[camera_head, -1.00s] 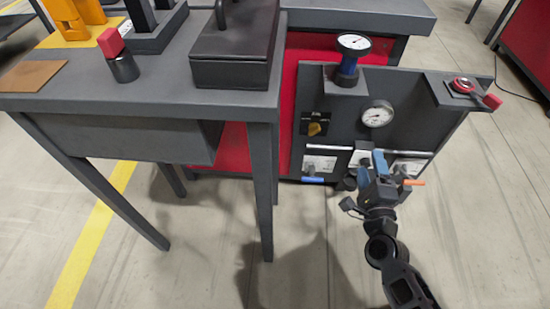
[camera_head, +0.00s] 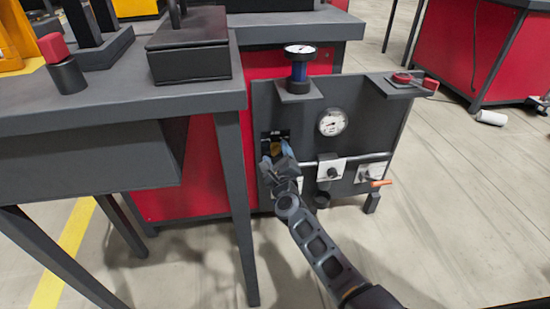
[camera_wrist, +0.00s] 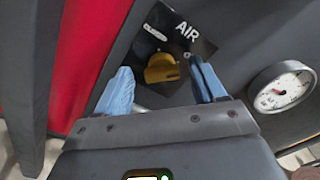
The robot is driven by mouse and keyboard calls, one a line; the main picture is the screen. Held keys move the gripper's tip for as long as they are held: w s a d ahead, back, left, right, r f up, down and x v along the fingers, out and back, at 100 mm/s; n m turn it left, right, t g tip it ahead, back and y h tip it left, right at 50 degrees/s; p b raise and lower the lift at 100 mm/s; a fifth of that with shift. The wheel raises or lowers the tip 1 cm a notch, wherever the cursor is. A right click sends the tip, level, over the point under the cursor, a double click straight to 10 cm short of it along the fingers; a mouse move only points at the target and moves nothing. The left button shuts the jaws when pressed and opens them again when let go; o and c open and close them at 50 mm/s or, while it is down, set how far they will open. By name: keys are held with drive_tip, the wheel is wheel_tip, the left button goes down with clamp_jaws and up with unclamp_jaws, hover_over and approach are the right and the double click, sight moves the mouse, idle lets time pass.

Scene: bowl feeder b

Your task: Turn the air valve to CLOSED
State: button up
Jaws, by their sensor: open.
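The air valve is a yellow knob (camera_wrist: 162,68) on a black plate (camera_wrist: 187,38) lettered "AIR", seen in the wrist view. In the head view the knob (camera_head: 275,148) is partly hidden by my gripper. My gripper (camera_wrist: 163,88) is open, with one blue-padded finger on each side of the knob in the picture. The knob lies between and just beyond the fingertips, and I see no contact. In the head view my gripper (camera_head: 276,156) is in front of the panel's left part. Part of the plate's lettering is too small or hidden to read.
The dark panel (camera_head: 357,108) carries a round gauge (camera_head: 332,122) right of the valve, a blue filter with a dial (camera_head: 299,65) above, and an orange-handled valve (camera_head: 378,183) at lower right. A table leg (camera_head: 237,210) stands close on the left. Open floor lies right.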

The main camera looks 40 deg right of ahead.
drive_tip(key=shift+w+d, duration=0.35)
drive_tip(key=shift+w, duration=0.1)
drive_tip(key=c, duration=1.1)
